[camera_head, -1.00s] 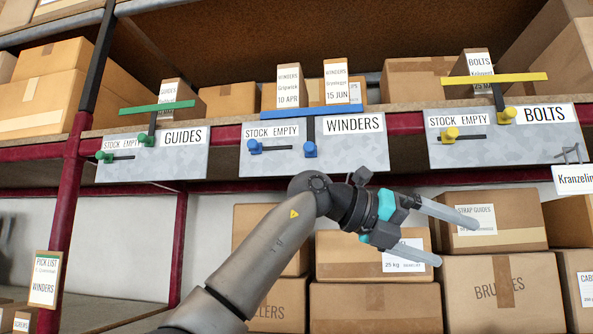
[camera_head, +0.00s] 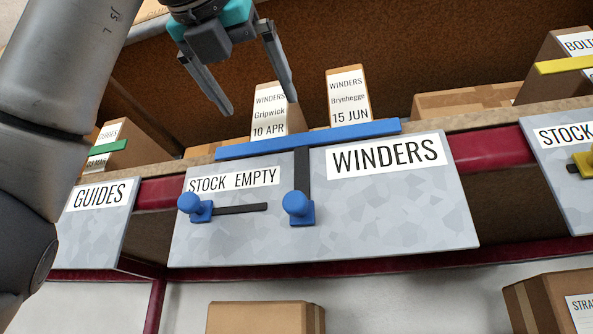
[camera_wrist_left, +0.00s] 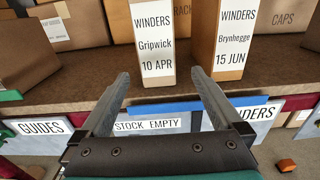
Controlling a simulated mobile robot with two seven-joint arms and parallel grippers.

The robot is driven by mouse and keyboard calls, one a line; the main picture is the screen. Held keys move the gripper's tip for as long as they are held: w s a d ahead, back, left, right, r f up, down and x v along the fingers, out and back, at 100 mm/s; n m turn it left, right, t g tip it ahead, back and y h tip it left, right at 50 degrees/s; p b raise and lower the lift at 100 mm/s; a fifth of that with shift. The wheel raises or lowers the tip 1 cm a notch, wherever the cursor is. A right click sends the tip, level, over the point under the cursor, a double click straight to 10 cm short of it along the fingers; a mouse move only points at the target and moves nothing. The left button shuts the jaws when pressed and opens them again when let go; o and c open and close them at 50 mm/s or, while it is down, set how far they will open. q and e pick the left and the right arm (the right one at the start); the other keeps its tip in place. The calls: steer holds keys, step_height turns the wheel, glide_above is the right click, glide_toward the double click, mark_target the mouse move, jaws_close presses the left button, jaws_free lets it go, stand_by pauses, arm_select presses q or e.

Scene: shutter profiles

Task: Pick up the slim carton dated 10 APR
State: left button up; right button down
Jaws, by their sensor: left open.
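The slim carton labelled WINDERS, Gripwick, 10 APR (camera_head: 271,112) stands upright on the shelf behind the blue bar (camera_head: 309,138). It also shows in the left wrist view (camera_wrist_left: 155,45), ahead of the fingers and centred between them. A similar slim carton dated 15 JUN (camera_head: 348,98) stands just to its right, with a gap between; it shows in the wrist view too (camera_wrist_left: 222,40). My left gripper (camera_head: 257,107) is open and empty. In the head view its fingers hang above and in front of the 10 APR carton. My right gripper is not in view.
The blue bar crosses low in front of both cartons, on a grey WINDERS panel (camera_head: 330,215) with blue knobs (camera_head: 298,204). A green bar (camera_head: 108,146) fronts the GUIDES carton at left, a yellow bar (camera_head: 570,64) the BOLTS carton at right. Larger boxes stand behind.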

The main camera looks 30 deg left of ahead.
mark_target(270, 125)
arm_select(q)
steer(key=x, duration=0.2)
steer(key=p+x, duration=0.1)
steer(key=x, duration=0.1)
steer(key=shift+w+a+r, duration=0.2)
steer(key=shift+a+r, duration=0.05)
steer(key=p+x, duration=0.1)
steer(key=x, duration=0.2)
steer(key=shift+w, duration=0.15)
steer(key=shift+x, duration=0.8)
steer(key=x, duration=0.1)
steer(key=p+x, duration=0.1)
steer(key=x, duration=0.1)
steer(key=p+x, duration=0.1)
steer(key=x, duration=0.1)
steer(key=shift+a+f, duration=0.2)
steer(key=shift+f, duration=0.15)
steer(key=shift+d, duration=0.1)
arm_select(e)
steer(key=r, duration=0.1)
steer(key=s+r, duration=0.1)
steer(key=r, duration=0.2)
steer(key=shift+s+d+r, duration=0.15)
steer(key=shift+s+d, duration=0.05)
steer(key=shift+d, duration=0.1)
arm_select(q)
steer(key=shift+c, duration=0.4)
steer(key=shift+r, duration=0.1)
jaws_close()
